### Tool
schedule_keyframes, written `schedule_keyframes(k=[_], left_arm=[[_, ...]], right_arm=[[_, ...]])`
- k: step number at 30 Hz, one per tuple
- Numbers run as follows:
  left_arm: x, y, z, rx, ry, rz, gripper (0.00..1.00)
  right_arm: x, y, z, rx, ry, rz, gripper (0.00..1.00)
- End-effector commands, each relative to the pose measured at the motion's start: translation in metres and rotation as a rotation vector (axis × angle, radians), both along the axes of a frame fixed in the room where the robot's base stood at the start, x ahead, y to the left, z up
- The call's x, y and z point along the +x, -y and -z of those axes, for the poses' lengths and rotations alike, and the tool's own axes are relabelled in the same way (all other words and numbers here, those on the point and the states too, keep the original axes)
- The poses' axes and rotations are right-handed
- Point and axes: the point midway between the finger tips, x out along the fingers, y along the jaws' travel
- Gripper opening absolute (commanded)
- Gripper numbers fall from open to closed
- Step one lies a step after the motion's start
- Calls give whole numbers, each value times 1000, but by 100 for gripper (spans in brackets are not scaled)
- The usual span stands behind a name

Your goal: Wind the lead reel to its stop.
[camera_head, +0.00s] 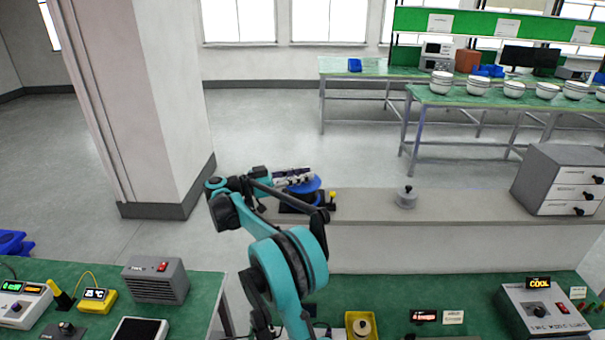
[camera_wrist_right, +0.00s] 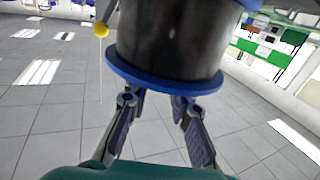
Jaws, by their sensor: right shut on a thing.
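The lead reel (camera_head: 304,186) has a blue flange and stands on the grey bench, partly hidden behind my right arm. In the right wrist view its dark drum and blue rim (camera_wrist_right: 165,82) fill the upper middle. A yellow ball (camera_head: 333,194) stands just right of the reel; it also shows at the upper left of the wrist view (camera_wrist_right: 101,30). My right gripper (camera_wrist_right: 158,112) is at the reel, shut on it, with its fingers apart on either side below the rim. The fingertips are partly hidden by the reel. My left gripper is out of view.
A grey weight-like object (camera_head: 405,199) and a drawer cabinet (camera_head: 560,182) stand to the right on the grey bench (camera_head: 455,213). A white pillar (camera_head: 165,100) rises at the left. Nearer are a grey heater box (camera_head: 155,281) and a yellow tray (camera_head: 351,330). The bench between reel and weight is clear.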

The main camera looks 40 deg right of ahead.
Motion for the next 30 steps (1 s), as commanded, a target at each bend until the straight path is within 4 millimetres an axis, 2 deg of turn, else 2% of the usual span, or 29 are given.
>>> schedule_keyframes(k=[12,30], left_arm=[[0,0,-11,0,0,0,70],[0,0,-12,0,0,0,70]], right_arm=[[0,1,-1,0,0,211,0],[0,1,-1,-1,0,247,0]])
